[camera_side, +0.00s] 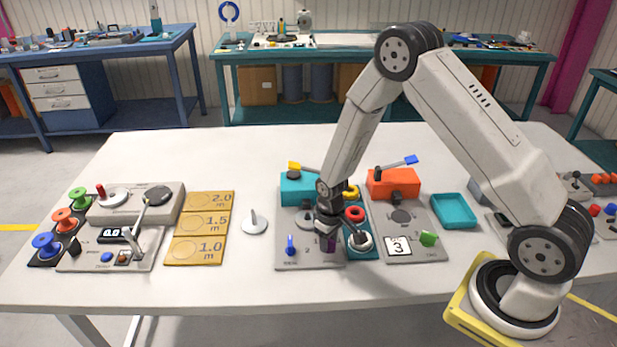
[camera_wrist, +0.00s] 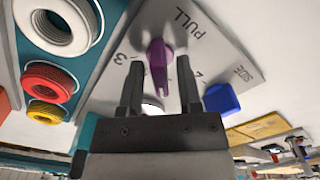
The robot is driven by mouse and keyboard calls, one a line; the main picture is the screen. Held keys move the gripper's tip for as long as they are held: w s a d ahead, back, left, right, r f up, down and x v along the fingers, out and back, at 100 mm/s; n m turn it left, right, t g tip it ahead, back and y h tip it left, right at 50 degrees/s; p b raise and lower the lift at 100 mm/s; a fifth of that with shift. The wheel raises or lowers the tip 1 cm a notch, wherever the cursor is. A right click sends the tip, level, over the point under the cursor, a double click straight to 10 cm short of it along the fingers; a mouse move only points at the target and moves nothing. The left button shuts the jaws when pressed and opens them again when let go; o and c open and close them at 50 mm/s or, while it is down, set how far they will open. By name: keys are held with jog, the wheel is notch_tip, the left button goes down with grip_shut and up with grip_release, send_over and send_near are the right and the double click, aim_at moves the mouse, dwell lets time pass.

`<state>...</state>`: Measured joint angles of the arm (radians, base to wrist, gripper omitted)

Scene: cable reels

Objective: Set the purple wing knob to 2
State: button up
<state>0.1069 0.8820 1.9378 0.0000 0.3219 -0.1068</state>
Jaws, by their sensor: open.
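The purple wing knob (camera_wrist: 158,62) stands on a grey panel (camera_wrist: 215,48) in the wrist view. Its narrow end points down the picture, between my fingers. A printed 3 shows left of the knob, and marks to its right are partly covered by a finger. I cannot tell the exact setting. My gripper (camera_wrist: 160,68) is open, with one finger on each side of the knob; gaps show between them. In the side view my gripper (camera_side: 328,226) is low over the panel, and the purple knob (camera_side: 329,243) shows just under it, partly hidden.
A blue knob (camera_wrist: 221,99) sits on the same panel, close to my right finger. A teal holder (camera_side: 361,254) with red, yellow and white rings stands beside the panel. A panel with a green knob (camera_side: 428,238) lies further right. The table's front strip is clear.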

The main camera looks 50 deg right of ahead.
grip_shut()
jog(key=m, duration=0.4)
jog(key=shift+m, duration=2.5)
jog(key=shift+o, duration=0.4)
grip_release()
jog(key=shift+r, duration=0.1)
